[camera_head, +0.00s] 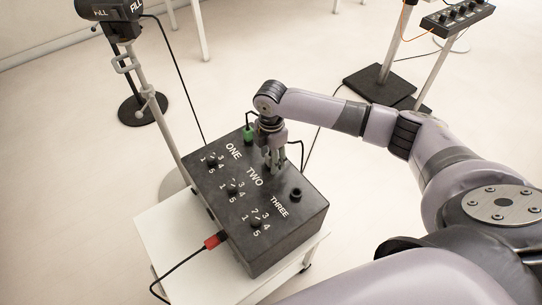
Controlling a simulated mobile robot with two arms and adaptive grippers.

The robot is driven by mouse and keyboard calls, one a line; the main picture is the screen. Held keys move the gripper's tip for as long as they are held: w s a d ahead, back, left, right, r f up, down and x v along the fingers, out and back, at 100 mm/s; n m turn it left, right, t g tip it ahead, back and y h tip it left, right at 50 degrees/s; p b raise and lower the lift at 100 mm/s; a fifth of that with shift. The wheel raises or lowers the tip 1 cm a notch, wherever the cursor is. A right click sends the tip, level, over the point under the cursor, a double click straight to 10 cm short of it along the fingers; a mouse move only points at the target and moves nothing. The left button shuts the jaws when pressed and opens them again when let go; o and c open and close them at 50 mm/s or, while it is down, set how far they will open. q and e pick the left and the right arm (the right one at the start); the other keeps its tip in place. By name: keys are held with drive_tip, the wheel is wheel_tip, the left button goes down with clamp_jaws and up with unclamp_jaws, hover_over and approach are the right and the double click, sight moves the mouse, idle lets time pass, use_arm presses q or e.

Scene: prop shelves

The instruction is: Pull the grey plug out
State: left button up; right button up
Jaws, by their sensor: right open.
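A black control box (286,246) with the words ONE, TWO and THREE on its top stands on a small white table. My right gripper (273,168) points down at the box's top beside the word TWO, with its fingers apart. A black cable (300,151) arcs out just to the right of the fingers. I cannot pick out the grey plug clearly; the fingers cover the spot where this cable meets the box. A green plug (248,133) stands upright near ONE. An empty-looking round socket (296,194) is near THREE. My left gripper is not in view.
A red plug (212,241) with a black cable sits at the box's front-left side. The white table (165,245) has some bare top at left. A lamp stand (150,103) rises behind left. Another stand (388,75) is at back right.

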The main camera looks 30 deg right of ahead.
drive_tip(key=shift+c, duration=0.4)
clamp_jaws()
idle(0.5)
